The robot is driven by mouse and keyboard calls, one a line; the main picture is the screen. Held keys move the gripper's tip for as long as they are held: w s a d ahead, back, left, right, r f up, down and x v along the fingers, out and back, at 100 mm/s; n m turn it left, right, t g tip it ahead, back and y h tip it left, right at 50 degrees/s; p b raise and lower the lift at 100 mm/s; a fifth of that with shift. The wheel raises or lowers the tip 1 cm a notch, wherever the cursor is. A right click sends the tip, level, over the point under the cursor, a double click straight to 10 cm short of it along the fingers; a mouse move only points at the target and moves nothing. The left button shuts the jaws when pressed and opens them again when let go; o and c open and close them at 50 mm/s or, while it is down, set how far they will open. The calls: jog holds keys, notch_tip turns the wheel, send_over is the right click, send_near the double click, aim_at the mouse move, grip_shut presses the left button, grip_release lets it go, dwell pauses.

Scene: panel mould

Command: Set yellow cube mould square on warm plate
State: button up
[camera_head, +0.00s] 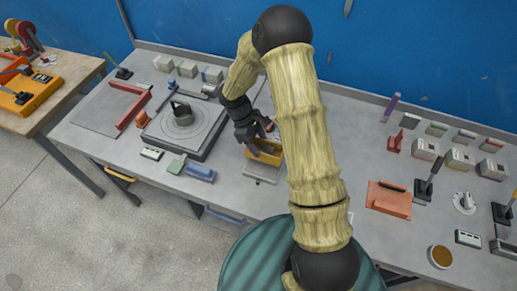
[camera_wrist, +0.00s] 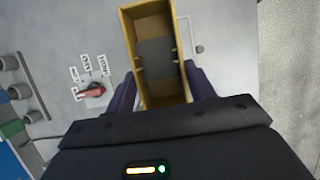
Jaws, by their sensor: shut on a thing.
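In the wrist view the mould (camera_wrist: 182,58) stands between my two dark fingers. My gripper (camera_head: 249,132) is shut on it from above; its fingers (camera_wrist: 160,92) touch or nearly cover the mould's sides. A pale grey plate (camera_head: 262,175) shows just in front of and below the mould. I cannot tell whether the mould rests on it or hangs just above. Which surface is the warm plate is not clear from the pictures.
A dark square unit (camera_head: 209,136) with a round disc stands to the left, with a blue block (camera_head: 201,173) in front. A red knob (camera_wrist: 92,91) with labels shows in the wrist view. A terracotta plate (camera_head: 389,209) lies to the right.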

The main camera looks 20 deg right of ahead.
jog(key=shift+f+p, duration=0.55)
jog(key=shift+f, duration=1.5)
jog(key=shift+f, duration=0.2)
jog(key=o, duration=1.1)
jog(key=shift+r, duration=0.1)
jog(key=b+v, duration=0.3)
jog(key=v, duration=0.9)
jog(key=shift+d+r, duration=0.1)
jog(key=shift+r, duration=0.05)
